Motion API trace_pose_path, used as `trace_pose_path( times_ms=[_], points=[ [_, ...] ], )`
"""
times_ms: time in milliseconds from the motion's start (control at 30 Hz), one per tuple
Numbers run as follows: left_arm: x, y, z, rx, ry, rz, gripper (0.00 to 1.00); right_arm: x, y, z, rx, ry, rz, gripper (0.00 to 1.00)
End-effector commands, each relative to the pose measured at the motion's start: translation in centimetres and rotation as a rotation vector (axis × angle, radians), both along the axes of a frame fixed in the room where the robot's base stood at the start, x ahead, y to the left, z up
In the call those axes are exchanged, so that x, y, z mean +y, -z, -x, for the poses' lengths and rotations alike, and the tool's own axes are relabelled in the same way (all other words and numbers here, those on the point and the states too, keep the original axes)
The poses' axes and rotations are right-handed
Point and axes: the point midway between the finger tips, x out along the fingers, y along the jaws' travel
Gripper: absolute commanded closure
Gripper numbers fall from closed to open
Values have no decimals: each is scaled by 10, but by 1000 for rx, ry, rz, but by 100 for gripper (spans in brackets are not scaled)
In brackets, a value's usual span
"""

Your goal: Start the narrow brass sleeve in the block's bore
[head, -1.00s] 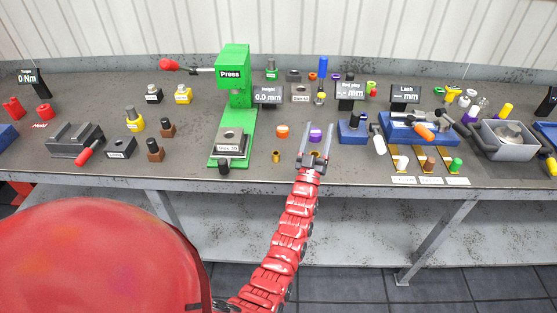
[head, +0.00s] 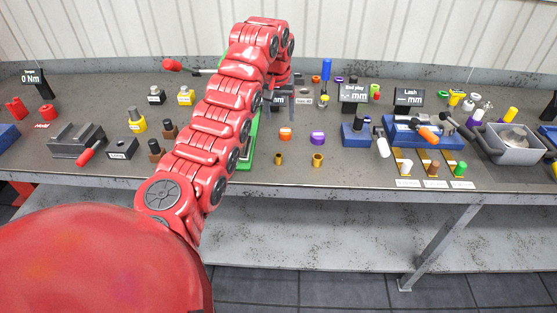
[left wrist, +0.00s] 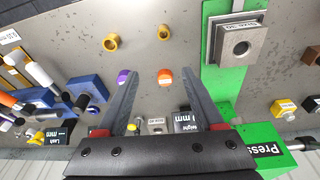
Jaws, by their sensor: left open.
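The narrow brass sleeve (head: 278,159) stands on the bench near its front edge, left of a wider brass sleeve (head: 317,160). In the left wrist view the narrow sleeve (left wrist: 164,32) lies beyond the fingertips. The grey block (left wrist: 237,42), its round bore facing up, sits on the green press base (left wrist: 212,84) in that view; my left arm hides it in the head view. My left gripper (left wrist: 150,74) is open and empty, its fingers apart from both sleeves. My right gripper is out of view.
The green press (left wrist: 262,140) is mostly behind my arm in the head view. Blue fixtures (head: 425,133) stand to the right. Bare bench surrounds the sleeves.

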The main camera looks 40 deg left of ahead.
Motion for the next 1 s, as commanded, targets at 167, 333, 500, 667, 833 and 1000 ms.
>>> trace_pose_path(
  times_ms=[167,333,500,667,833,1000],
  points=[
    [3,1,17,62,-11,-3,31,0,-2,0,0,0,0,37],
    [3,24,12,58,-9,0,31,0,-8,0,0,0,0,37],
    [3,55,7,56,-9,0,31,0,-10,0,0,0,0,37],
    [7,87,4,57,-10,-3,31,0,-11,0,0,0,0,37],
    [10,109,1,57,-10,-3,31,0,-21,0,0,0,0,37],
    [10,119,0,58,-10,-4,31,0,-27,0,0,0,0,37]
  ],
)
